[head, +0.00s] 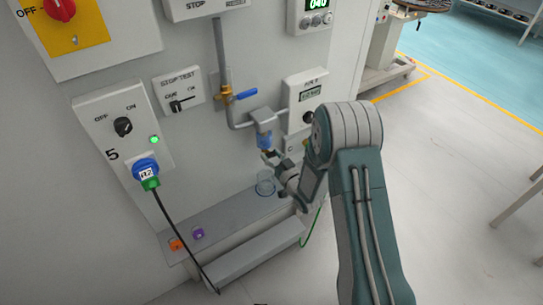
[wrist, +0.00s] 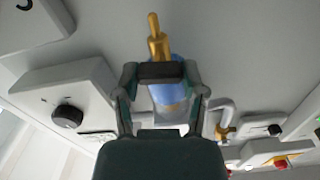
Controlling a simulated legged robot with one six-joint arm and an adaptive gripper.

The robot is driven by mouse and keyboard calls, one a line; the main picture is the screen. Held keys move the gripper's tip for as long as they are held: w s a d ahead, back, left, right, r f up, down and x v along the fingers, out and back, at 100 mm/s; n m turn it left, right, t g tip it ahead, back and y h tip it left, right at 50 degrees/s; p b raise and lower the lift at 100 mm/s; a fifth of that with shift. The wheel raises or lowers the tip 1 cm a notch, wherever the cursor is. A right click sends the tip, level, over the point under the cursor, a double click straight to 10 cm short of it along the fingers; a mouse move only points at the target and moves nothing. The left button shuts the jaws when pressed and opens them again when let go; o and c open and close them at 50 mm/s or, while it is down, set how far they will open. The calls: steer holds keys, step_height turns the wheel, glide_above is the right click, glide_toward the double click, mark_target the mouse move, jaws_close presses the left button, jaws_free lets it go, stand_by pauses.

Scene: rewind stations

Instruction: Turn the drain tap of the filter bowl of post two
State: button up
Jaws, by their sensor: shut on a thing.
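The filter bowl (head: 264,139) is a clear blue cup under a grey head on the pipe of the panel. In the wrist view the blue bowl (wrist: 168,92) shows behind my fingers, with the brass drain tap (wrist: 156,38) sticking out past them. My gripper (head: 272,160) reaches the underside of the bowl from the right. In the wrist view my gripper (wrist: 160,73) is shut on the drain tap, its dark fingertips hiding part of the brass. How far the tap is turned is hidden.
A clear glass cup (head: 265,184) stands on the ledge (head: 215,222) below the bowl. A blue-handled valve (head: 245,94) is up and left. A black cable (head: 180,232) hangs from the blue plug (head: 146,169). The floor (head: 440,180) at the right is largely clear.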

steer(key=o, duration=1.1)
steer(key=shift+o, duration=0.2)
steer(key=v, duration=1.1)
steer(key=shift+s+d, duration=0.25)
steer(key=shift+s, duration=0.05)
steer(key=shift+f, duration=0.1)
